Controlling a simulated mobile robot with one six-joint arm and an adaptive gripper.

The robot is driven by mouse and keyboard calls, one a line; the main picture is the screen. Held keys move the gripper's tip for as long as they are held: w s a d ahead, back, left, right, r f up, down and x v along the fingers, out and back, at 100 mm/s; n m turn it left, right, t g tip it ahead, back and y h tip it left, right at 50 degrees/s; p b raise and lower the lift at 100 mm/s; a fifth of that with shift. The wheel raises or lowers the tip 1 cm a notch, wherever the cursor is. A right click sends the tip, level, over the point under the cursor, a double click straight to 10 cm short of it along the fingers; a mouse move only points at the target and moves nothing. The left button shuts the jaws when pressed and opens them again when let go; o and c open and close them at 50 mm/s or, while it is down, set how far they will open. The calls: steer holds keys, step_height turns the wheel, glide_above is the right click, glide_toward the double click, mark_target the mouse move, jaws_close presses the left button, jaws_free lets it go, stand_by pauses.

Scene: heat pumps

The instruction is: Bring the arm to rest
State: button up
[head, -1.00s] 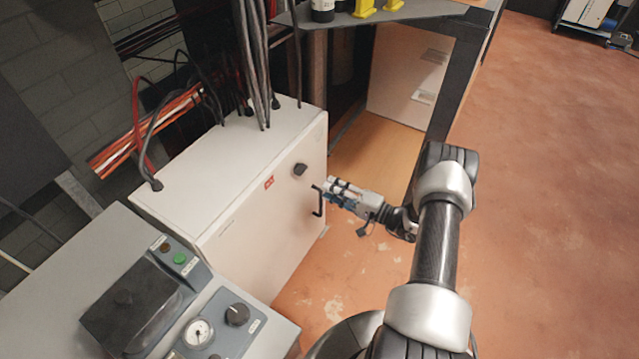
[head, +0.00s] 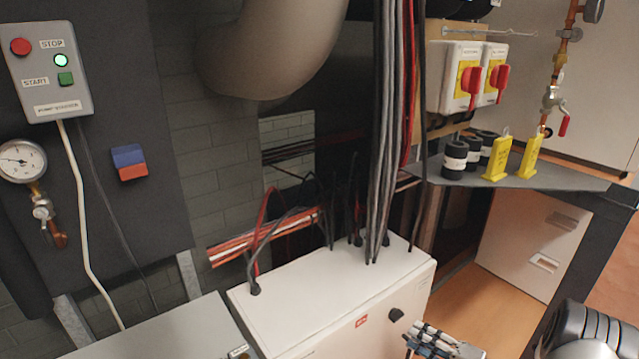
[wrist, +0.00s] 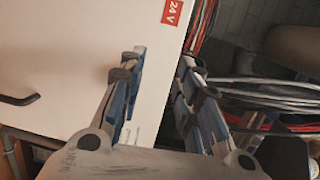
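My gripper (head: 418,336) is at the bottom of the head view, in front of the white cabinet (head: 330,290) near its black knob (head: 396,315). Part of my arm is cut off at the lower right. In the wrist view my gripper (wrist: 160,72) has its two fingers apart with nothing between them. Beyond them is the white cabinet door (wrist: 80,50) with a red 24 V label (wrist: 172,12). A dark handle (wrist: 20,99) is on that door at the left. I cannot tell the exact gap between the fingers and the door.
Cables (head: 387,130) rise from the cabinet's top. A grey bench (head: 560,178) at the right holds yellow tags (head: 497,160) and black cylinders (head: 455,158). Red-handled switches (head: 470,80) hang above it. A start/stop box (head: 46,70) and a gauge (head: 20,160) are on the left wall.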

steer(key=s+a+r+n+g+h, duration=0.1)
steer(key=s+a+r+n+g, duration=0.2)
steer(key=s+a+r+g, duration=0.45)
steer(key=s+a+r+n+g+h, duration=0.1)
steer(key=s+a+r+n+g, duration=0.3)
steer(key=a+r, duration=0.7)
steer(key=s+d+r+t+h, duration=0.1)
steer(key=s+r+h, duration=0.2)
steer(key=s, duration=0.3)
steer(key=s+d+r+n+t+h, duration=0.1)
steer(key=s+r+h, duration=0.2)
steer(key=s, duration=0.3)
steer(key=s+d+r+n+t+h, duration=0.1)
steer(key=s+d+r+t+h, duration=0.1)
steer(key=s, duration=0.4)
steer(key=shift+s+r+h, duration=0.4)
steer(key=shift+r+h, duration=0.35)
steer(key=shift+h, duration=0.35)
